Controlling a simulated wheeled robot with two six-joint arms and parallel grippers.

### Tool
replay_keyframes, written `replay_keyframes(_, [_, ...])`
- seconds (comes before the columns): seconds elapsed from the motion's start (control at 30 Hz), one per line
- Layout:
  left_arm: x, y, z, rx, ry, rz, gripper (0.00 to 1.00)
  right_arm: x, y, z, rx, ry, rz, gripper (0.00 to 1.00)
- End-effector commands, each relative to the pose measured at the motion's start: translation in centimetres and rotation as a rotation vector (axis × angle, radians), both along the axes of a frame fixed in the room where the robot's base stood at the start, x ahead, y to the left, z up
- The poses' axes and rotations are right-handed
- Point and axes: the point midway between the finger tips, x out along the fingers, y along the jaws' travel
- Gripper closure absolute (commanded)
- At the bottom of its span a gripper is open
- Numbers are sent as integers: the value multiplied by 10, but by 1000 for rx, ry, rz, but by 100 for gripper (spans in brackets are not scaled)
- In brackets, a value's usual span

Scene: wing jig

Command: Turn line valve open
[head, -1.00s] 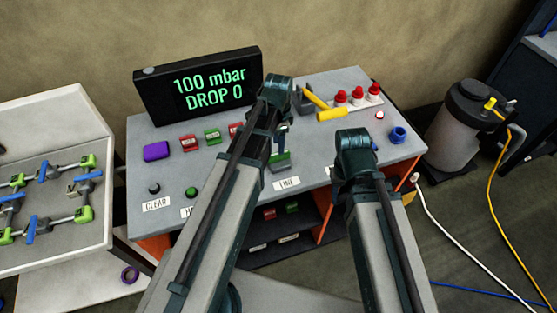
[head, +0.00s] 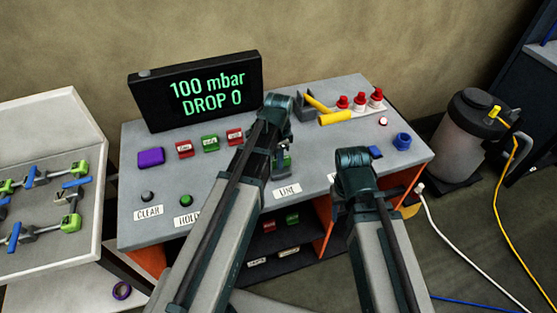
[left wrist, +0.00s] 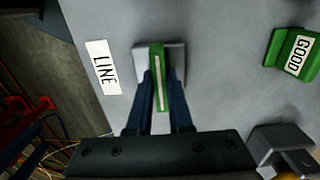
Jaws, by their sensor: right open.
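The line valve has a green lever handle with a pale stripe (left wrist: 159,65) on a grey base, beside the LINE label (left wrist: 103,67) in the left wrist view. In the head view the valve (head: 282,161) is at the front middle of the bench, partly covered by my left arm. The dark fingers of my left gripper (left wrist: 161,88) lie one on each side of the handle, close against it, and look shut on it. My right gripper (head: 355,185) is over the bench's front right; its wrist hides the fingers.
The display (head: 196,90) reads 100 mbar, DROP 0. The bench top (head: 330,145) carries a purple block (head: 151,157), red and green blocks, a yellow cylinder (head: 335,118), red-topped parts (head: 360,101) and a blue cup (head: 402,141). A clamp tray (head: 85,250) stands at left.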

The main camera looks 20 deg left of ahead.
Motion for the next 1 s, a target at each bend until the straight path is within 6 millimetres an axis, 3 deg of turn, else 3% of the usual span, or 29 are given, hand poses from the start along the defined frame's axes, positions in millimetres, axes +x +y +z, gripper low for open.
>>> replay_keyframes(0.07, [0, 0, 0, 0, 0, 0, 100, 0, 0, 0, 0, 0, 0, 50])
replay_keyframes(0.57, [0, 0, 0, 0, 0, 45, 100, 0, 0, 0, 0, 0, 0, 50])
replay_keyframes(1.0, [0, 0, 0, 0, 0, 391, 100, 0, 0, 0, 0, 0, 0, 50])
